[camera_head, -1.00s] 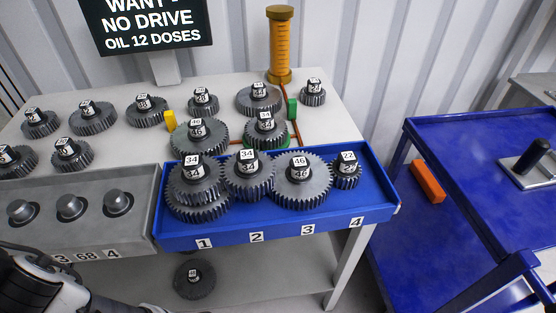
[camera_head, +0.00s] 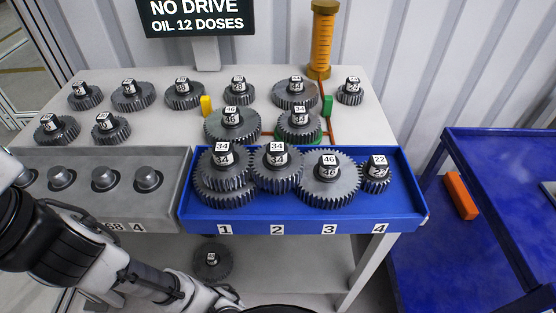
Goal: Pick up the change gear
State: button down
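Several dark grey gears with numbered caps are in view, and I cannot tell which one the task means. In the blue tray (camera_head: 300,222), a gear marked 34 (camera_head: 222,172) sits on a larger gear (camera_head: 225,198) above label 1. Another 34 gear (camera_head: 276,174) is above label 2, a large 46 gear (camera_head: 330,182) above label 3, and a small 22 gear (camera_head: 376,176) above label 4. A single dark gear (camera_head: 211,262) lies on the lower shelf. My arm crosses the lower left; my gripper's fingers are not visible.
More gears, such as a 46 gear (camera_head: 232,125), stand on the grey tabletop (camera_head: 190,128) behind the tray. A grey block with round knobs (camera_head: 104,178) is left of the tray. An orange cylinder (camera_head: 321,45) stands behind.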

aim_at(276, 165)
jog(key=j+z, duration=0.15)
jog(key=j, duration=0.35)
jog(key=k+j+z, duration=0.2)
jog(key=j, duration=0.3)
jog(key=j+z, duration=0.15)
jog(key=j, duration=0.4)
jog(key=k+j+z, duration=0.15)
jog(key=j, duration=0.3)
